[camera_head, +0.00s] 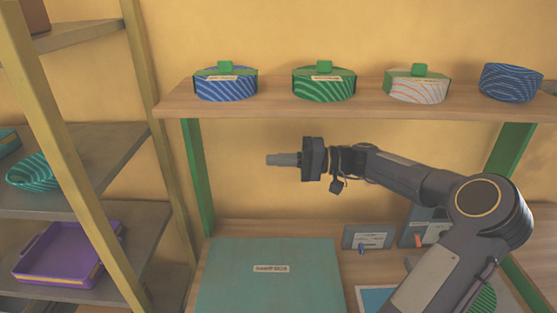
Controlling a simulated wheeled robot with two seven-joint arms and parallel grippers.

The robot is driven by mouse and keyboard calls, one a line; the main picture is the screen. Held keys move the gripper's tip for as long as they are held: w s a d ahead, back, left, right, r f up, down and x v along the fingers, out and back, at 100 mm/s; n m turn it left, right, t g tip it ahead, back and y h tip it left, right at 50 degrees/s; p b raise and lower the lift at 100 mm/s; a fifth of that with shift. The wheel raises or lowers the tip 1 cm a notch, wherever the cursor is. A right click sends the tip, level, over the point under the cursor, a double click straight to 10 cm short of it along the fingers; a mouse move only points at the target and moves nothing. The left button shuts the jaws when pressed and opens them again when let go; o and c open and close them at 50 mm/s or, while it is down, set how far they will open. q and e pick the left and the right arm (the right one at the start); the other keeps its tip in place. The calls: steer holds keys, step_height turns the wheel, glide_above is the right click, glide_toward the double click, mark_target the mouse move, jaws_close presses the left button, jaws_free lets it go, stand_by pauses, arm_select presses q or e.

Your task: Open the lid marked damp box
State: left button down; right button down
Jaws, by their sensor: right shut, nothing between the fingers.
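Several round boxes stand in a row on the upper shelf. A blue striped box (225,87) is at the left, a green striped one (323,87) is in the middle, and a pale one with orange stripes (417,90) is to its right. These three have green knobs and small labels whose writing is too small to read. A teal flat lid or box (268,285) lies on the lower surface with a label that I cannot read clearly. My right gripper (270,160) is shut and empty, in the air below the upper shelf and above the teal lid. My left gripper is out of view.
A dark blue patterned bowl (511,83) stands at the upper shelf's right end. Small labelled panels (367,238) stand behind my right arm. A side rack at left holds a purple tray (68,252) and a teal bowl (34,171). A green post (198,180) bounds the bay.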

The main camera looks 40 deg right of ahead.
steer(key=c, duration=2.2)
jaws_free()
steer(key=c, duration=1.5)
jaws_free()
steer(key=shift+b+v, duration=0.85)
steer(key=shift+v, duration=3.05)
